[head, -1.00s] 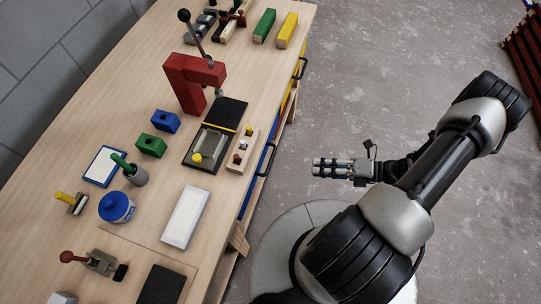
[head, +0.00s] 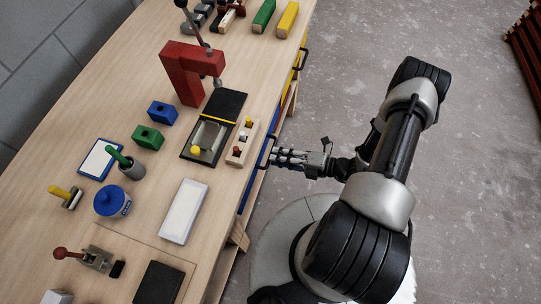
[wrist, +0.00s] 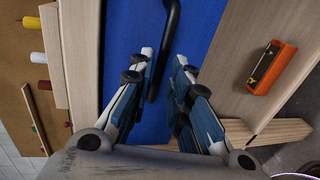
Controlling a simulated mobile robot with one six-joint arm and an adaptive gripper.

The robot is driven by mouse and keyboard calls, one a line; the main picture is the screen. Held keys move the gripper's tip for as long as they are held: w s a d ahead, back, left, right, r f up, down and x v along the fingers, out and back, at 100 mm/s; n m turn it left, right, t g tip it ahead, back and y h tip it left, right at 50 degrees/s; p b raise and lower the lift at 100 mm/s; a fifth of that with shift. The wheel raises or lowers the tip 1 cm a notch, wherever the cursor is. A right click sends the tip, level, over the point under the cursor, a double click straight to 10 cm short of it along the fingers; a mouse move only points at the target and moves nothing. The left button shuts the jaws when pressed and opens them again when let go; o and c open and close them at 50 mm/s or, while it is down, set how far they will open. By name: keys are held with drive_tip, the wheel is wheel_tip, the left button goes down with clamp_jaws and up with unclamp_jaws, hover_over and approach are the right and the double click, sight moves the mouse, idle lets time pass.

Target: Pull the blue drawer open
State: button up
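The blue drawer (head: 249,188) is in the bench's front, below the top, and looks closed in the head view. Its blue front (wrist: 120,45) fills the middle of the wrist view. A black bar handle (wrist: 165,45) runs down that front and also shows in the head view (head: 267,153). My gripper (head: 274,158) points at the drawer front from the right, close to the handle. In the wrist view my gripper's fingers (wrist: 164,62) are apart, with the lower part of the handle showing between them. I cannot tell whether they touch it.
The bench top (head: 95,225) carries a red press (head: 185,70), a white box (head: 184,211) and other items near the front edge. A yellow drawer (head: 297,70) lies farther along. An orange object (wrist: 270,68) rests on wood beside the blue front.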

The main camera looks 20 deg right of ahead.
drive_tip(key=shift+x, duration=1.7)
drive_tip(key=shift+c, duration=0.5)
clamp_jaws()
